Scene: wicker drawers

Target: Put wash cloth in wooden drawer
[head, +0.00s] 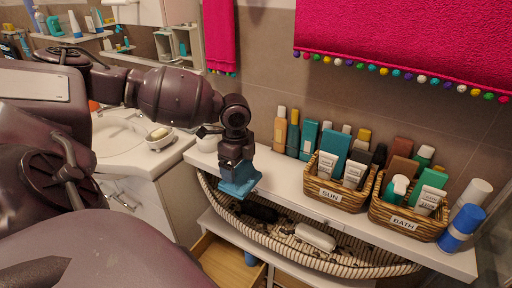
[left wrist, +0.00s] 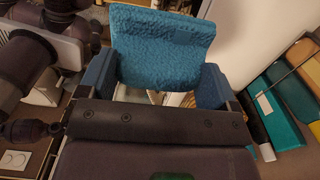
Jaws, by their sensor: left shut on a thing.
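My left gripper (head: 238,172) is shut on a blue wash cloth (head: 240,187), and hangs in front of the white shelf top, above the striped basket. In the left wrist view the fluffy cloth (left wrist: 162,45) spreads between the two blue fingers of the gripper (left wrist: 156,82). A wooden drawer (head: 222,262) stands open low down, below and slightly left of the gripper; the cloth is well above it. A small blue object shows at the drawer's right side. The drawer's front is cut off by the frame. My right gripper is not in view.
The shelf top (head: 275,172) holds bottles, a SUN basket (head: 338,193) and a BATH basket (head: 407,218) on the right. A long striped basket (head: 300,246) with dark and white items sits below. A sink (head: 120,135) with a soap dish (head: 159,138) is at left.

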